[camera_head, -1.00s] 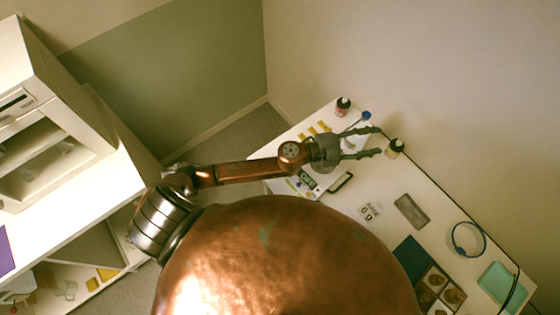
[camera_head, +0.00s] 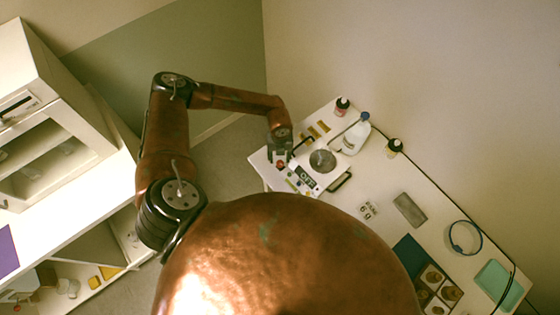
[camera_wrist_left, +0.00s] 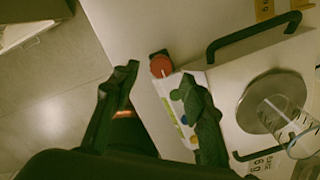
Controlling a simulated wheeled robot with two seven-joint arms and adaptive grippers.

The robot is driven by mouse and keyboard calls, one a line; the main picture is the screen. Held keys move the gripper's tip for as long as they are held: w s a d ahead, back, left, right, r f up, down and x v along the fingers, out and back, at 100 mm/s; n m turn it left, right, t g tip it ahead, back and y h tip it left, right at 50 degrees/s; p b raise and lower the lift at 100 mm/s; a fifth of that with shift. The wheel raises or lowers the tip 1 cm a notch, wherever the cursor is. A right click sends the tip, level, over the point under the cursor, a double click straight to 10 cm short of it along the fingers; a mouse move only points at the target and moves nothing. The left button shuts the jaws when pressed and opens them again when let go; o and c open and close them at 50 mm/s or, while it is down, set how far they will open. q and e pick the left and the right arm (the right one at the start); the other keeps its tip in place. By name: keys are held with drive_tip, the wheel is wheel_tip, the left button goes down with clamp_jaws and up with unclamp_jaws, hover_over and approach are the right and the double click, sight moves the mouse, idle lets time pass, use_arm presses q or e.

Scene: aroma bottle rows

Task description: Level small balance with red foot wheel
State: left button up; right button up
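The small balance (camera_head: 334,176) is white, with a round grey pan (camera_head: 322,160), dark handles and a display with coloured buttons at its front. It also shows in the left wrist view, with the pan (camera_wrist_left: 262,101) at right. The red foot wheel (camera_wrist_left: 161,66) sits at a corner of the balance, on a dark mount. My left gripper (camera_head: 280,158) points down at that corner. In the left wrist view its fingers (camera_wrist_left: 160,80) are apart, with the wheel just beyond and between the tips; I cannot tell if they touch it. My right gripper is out of view.
A clear marked vessel (camera_wrist_left: 290,128) overlaps the pan in the wrist view. A number card (camera_head: 368,210) and grey block (camera_head: 410,210) lie right. The table edge is near my gripper.

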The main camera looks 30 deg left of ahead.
sight(280, 163)
use_arm(q)
drive_tip(key=shift+f, duration=1.95)
drive_tip(key=shift+c, duration=0.4)
clamp_jaws()
